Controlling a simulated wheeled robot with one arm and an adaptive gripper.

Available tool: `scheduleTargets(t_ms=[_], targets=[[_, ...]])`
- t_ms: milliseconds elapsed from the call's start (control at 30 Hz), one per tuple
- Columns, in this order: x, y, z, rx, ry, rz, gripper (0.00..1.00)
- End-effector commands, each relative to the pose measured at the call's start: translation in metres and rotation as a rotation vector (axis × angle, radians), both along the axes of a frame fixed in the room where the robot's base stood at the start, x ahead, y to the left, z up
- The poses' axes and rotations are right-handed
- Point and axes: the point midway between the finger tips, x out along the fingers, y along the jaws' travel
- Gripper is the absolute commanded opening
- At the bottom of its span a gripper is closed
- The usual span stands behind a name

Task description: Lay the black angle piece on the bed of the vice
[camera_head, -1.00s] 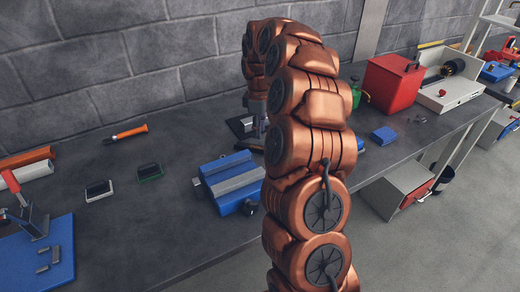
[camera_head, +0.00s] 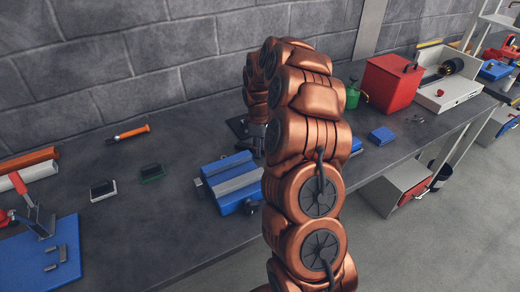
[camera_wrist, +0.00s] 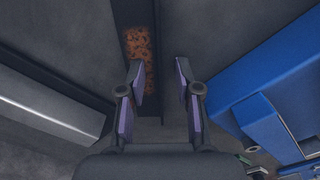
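My gripper (camera_wrist: 159,75) is open, its two fingers apart with nothing held between them. A long dark strip with a rusty orange-brown patch (camera_wrist: 138,45) runs under and between the fingertips. It looks like the black angle piece, but its full shape is cut off. In the head view a dark flat thing (camera_head: 236,127) shows beside my wrist, the rest hidden by my arm. The blue vice (camera_head: 232,182) with grey jaws stands on the bench nearer the camera, left of my arm; its bed is bare where visible. A blue body (camera_wrist: 270,75), perhaps the vice, fills the wrist view's right side.
A grey bar (camera_wrist: 45,105) lies left of the fingers in the wrist view. Two small dark blocks (camera_head: 103,190) lie left of the vice, with an orange-handled tool (camera_head: 128,133) behind. A red box (camera_head: 392,82) and small blue block (camera_head: 382,136) stand right. The back wall is close.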

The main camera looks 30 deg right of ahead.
Motion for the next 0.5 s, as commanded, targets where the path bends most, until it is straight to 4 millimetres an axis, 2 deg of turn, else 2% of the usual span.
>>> scheduleTargets(t_ms=[33,333,500], targets=[[0.0,0.0,-0.0001,0.0,0.0,0.0,0.32],[0.0002,0.0001,0.0001,0.0,0.0,0.0,0.01],[0.0002,0.0001,0.0001,0.001,-0.001,0.0,0.0]])
